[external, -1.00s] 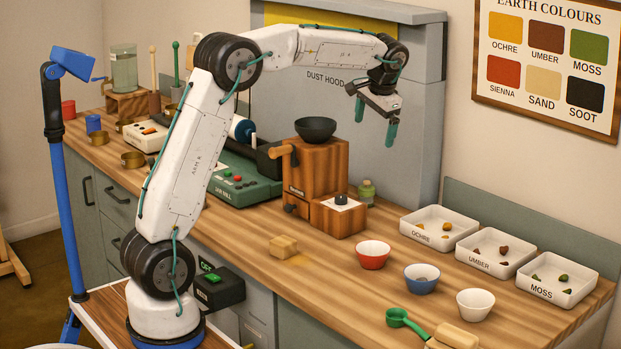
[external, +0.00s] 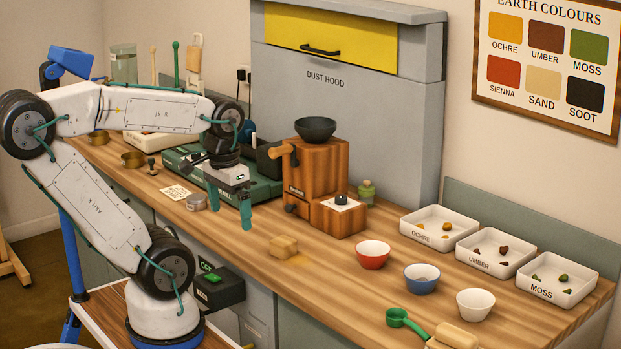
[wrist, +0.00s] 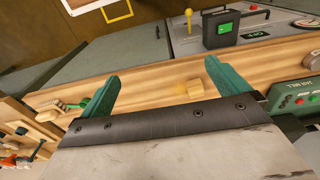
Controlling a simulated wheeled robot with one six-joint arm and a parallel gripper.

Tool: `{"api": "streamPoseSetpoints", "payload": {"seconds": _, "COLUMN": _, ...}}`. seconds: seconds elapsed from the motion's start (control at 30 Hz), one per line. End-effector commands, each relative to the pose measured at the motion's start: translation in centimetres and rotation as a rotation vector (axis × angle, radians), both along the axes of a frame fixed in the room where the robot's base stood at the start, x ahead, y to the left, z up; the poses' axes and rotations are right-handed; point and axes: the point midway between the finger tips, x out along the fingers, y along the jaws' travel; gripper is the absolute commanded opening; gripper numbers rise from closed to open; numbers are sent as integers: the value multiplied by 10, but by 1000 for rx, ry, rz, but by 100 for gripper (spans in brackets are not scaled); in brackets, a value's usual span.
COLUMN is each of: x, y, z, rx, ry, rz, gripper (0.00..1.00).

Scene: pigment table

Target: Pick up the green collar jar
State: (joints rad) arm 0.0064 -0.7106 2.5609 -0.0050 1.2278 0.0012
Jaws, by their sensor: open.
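The green collar jar (external: 366,191) is a small pale-green jar standing on the bench in the external view. It is behind and right of the wooden mill, whose drawer box hides part of its base. My gripper (external: 230,215) is open and empty, with its two green fingers pointing down over the front of the bench. It is well left of the jar, on the other side of the mill and apart from it. In the wrist view my gripper (wrist: 160,80) shows both fingers spread with nothing held. I cannot make out the jar there.
The wooden mill (external: 308,165) with its black bowl stands between my gripper and the jar. A tan block (external: 283,247) and a red bowl (external: 373,254) sit on the front bench. The dust hood (external: 345,120) rises behind.

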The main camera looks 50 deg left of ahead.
Motion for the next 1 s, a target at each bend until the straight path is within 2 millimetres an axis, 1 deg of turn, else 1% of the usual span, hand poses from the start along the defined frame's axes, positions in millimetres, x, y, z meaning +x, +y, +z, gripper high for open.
{"api": "streamPoseSetpoints", "payload": {"seconds": 0.1, "x": -4, "y": 1, "z": 8, "rx": 1, "ry": -43, "rz": 3, "gripper": 100}}
{"api": "streamPoseSetpoints", "payload": {"seconds": 0.2, "x": -4, "y": 1, "z": 10, "rx": 0, "ry": -53, "rz": 4, "gripper": 100}}
{"api": "streamPoseSetpoints", "payload": {"seconds": 0.27, "x": -4, "y": 1, "z": 10, "rx": 1, "ry": -52, "rz": 5, "gripper": 83}}
{"api": "streamPoseSetpoints", "payload": {"seconds": 0.3, "x": -4, "y": 1, "z": 10, "rx": 1, "ry": -52, "rz": 4, "gripper": 72}}
{"api": "streamPoseSetpoints", "payload": {"seconds": 0.33, "x": -4, "y": 1, "z": 10, "rx": 1, "ry": -52, "rz": 4, "gripper": 68}}
{"api": "streamPoseSetpoints", "payload": {"seconds": 0.57, "x": -4, "y": 1, "z": 10, "rx": 1, "ry": -51, "rz": 4, "gripper": 68}}
{"api": "streamPoseSetpoints", "payload": {"seconds": 0.67, "x": 1, "y": 3, "z": 12, "rx": 12, "ry": -45, "rz": -8, "gripper": 68}}
{"api": "streamPoseSetpoints", "payload": {"seconds": 0.77, "x": 16, "y": 10, "z": 20, "rx": 53, "ry": -24, "rz": -52, "gripper": 68}}
{"api": "streamPoseSetpoints", "payload": {"seconds": 0.83, "x": 35, "y": 18, "z": 27, "rx": 101, "ry": 2, "rz": -105, "gripper": 68}}
{"api": "streamPoseSetpoints", "payload": {"seconds": 0.87, "x": 46, "y": 22, "z": 31, "rx": 126, "ry": 15, "rz": -132, "gripper": 68}}
{"api": "streamPoseSetpoints", "payload": {"seconds": 0.97, "x": 85, "y": 36, "z": 41, "rx": 213, "ry": 66, "rz": -235, "gripper": 68}}
{"api": "streamPoseSetpoints", "payload": {"seconds": 1.0, "x": 101, "y": 41, "z": 44, "rx": 248, "ry": 87, "rz": -278, "gripper": 68}}
